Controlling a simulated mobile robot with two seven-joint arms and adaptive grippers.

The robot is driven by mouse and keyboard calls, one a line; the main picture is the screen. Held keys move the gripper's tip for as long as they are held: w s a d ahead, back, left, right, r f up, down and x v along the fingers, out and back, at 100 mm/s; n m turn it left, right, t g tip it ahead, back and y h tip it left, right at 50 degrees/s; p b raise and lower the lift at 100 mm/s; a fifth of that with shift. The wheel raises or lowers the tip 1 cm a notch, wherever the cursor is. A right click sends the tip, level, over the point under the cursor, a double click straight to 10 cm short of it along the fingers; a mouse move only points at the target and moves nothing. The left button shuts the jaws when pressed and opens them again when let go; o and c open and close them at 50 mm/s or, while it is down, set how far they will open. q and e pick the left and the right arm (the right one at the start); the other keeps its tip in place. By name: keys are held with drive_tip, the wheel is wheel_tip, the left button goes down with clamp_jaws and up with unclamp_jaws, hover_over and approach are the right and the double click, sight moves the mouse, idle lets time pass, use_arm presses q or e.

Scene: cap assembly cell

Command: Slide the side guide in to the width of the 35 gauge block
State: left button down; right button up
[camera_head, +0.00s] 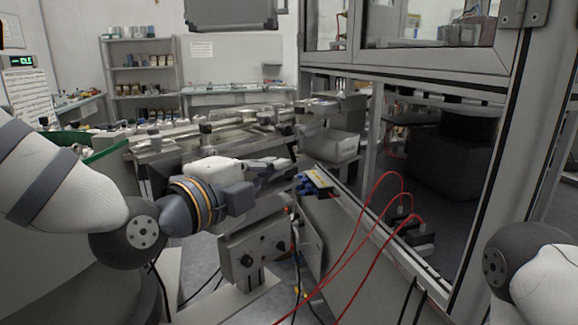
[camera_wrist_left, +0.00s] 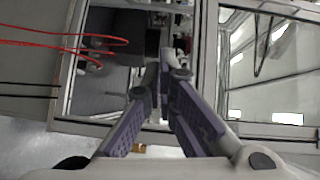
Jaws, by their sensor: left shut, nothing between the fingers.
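My left gripper (camera_head: 286,163) reaches right from my left arm in the head view, near the middle of the picture. Its fingers are shut with nothing between them. In the left wrist view the two purple-padded fingers (camera_wrist_left: 165,62) meet at their tips, in front of the cell frame. The conveyor (camera_head: 215,148) lies behind the gripper in the head view, with rails and small fittings along it. I cannot pick out the side guide or the 35 gauge block for certain. My right gripper is out of view; only part of my right arm shows at the right edge.
A blue and yellow item (camera_head: 316,182) sits on the ledge just right of my left gripper. A grey bin (camera_head: 330,145) stands behind it. Red cables (camera_head: 375,205) loop over the ledge at right. A control box (camera_head: 255,250) stands below the gripper. Shelves stand at the back.

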use_arm(q)
drive_tip(key=w+d+r, duration=0.1)
drive_tip(key=w+d, duration=0.2)
drive_tip(key=w, duration=0.8)
drive_tip(key=shift+w+r+m+h+b, duration=0.25)
drive_tip(key=shift+r+m+h+b, duration=0.05)
drive_tip(key=shift+r+m+b, duration=0.1)
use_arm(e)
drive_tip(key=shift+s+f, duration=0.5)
